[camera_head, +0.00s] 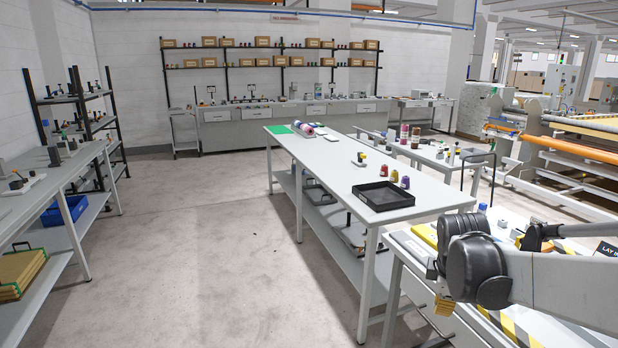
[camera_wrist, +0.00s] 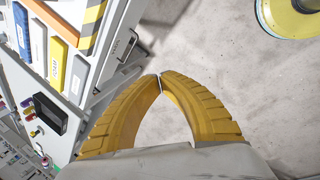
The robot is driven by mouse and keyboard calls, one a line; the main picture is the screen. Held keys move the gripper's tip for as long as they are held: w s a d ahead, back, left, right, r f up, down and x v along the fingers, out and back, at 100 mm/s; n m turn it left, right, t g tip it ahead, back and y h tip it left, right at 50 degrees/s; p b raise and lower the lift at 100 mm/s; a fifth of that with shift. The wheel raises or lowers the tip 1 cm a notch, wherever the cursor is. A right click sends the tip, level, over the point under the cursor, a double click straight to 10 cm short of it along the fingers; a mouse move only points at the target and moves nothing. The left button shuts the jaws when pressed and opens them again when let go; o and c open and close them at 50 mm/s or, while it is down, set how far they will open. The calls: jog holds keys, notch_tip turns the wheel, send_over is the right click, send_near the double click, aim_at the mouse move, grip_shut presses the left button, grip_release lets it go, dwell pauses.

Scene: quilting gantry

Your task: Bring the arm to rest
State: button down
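My arm reaches in from the right edge of the head view and bends at a dark joint over the near right bench. Bare grey floor lies beyond the tips. In the head view a small yellow part of the gripper (camera_head: 444,305) hangs below the dark joint, beside the bench's front edge; the rest is hidden by the arm.
The near right bench (camera_head: 404,241) has yellow-black striped edging and drawers (camera_wrist: 123,46). The central white table (camera_head: 330,165) bears a black tray (camera_head: 383,206) and several spools. Shelving (camera_head: 85,98) and a side table (camera_head: 52,176) stand left. The floor (camera_head: 215,235) between is clear.

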jog(key=s+a+r+m+t, duration=0.1)
jog(key=s+a+m, duration=0.2)
jog(key=s, duration=0.3)
jog(key=s+a+r+m+t+y, duration=0.1)
jog(key=s+a+m, duration=0.3)
jog(key=s, duration=0.3)
jog(key=s+a+r+m+t, duration=0.1)
jog(key=s+a+m, duration=0.3)
jog(key=s+m, duration=0.2)
jog(key=shift+s+r+t+y, duration=0.25)
jog(key=shift+s+t+y, duration=0.05)
jog(key=shift+s+y, duration=0.15)
jog(key=shift+a, duration=0.1)
